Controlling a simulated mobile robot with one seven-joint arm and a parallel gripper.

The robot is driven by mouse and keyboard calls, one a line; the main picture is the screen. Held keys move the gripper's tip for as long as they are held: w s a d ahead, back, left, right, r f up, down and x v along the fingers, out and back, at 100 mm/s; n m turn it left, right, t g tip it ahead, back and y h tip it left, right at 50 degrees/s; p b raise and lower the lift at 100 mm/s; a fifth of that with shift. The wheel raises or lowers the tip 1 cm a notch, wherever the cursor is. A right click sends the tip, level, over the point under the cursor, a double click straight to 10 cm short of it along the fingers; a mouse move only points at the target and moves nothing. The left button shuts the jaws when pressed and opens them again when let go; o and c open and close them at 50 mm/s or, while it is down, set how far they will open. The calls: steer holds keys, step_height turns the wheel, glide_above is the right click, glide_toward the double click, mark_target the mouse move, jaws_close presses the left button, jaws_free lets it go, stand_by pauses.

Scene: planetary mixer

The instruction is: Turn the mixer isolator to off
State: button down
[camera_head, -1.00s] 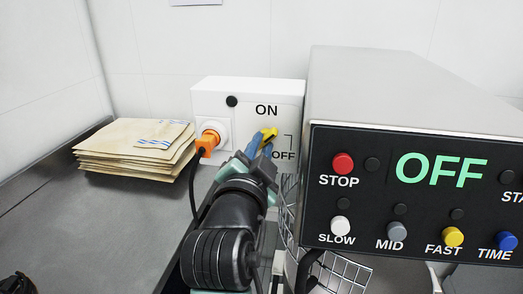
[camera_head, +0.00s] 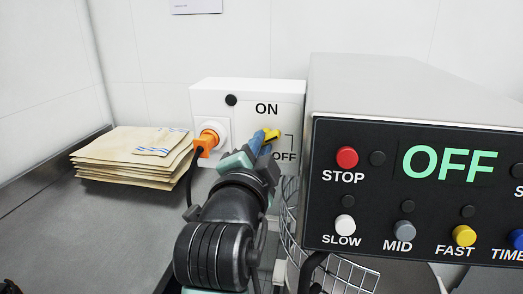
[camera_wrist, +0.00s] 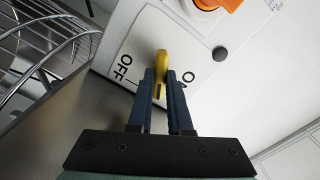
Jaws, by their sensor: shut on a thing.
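The mixer isolator is a white wall box (camera_head: 248,87) with ON and OFF printed on its front and a yellow handle (camera_head: 273,135). In the wrist view the yellow handle (camera_wrist: 161,62) sits between the ON and OFF marks. My gripper (camera_head: 262,143) reaches the box from the front. In the wrist view its two blue fingers (camera_wrist: 160,85) are shut on the yellow handle, one on each side. The fingers hide part of the handle and its pivot.
An orange plug (camera_head: 207,141) with a black cable sits in the box's socket. The mixer's control panel (camera_head: 425,215), reading OFF, stands close on the right. A wire guard (camera_head: 345,272) is below it. Stacked paper sacks (camera_head: 130,158) lie on the left, with bare counter in front.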

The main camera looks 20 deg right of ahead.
steer(key=shift+m+b, duration=0.65)
steer(key=shift+m, duration=0.15)
steer(key=shift+f, duration=0.1)
steer(key=shift+m+b, duration=1.95)
steer(key=shift+m, duration=0.05)
steer(key=c, duration=0.7)
jaws_free()
steer(key=shift+b+v, duration=0.7)
steer(key=shift+v, duration=2.8)
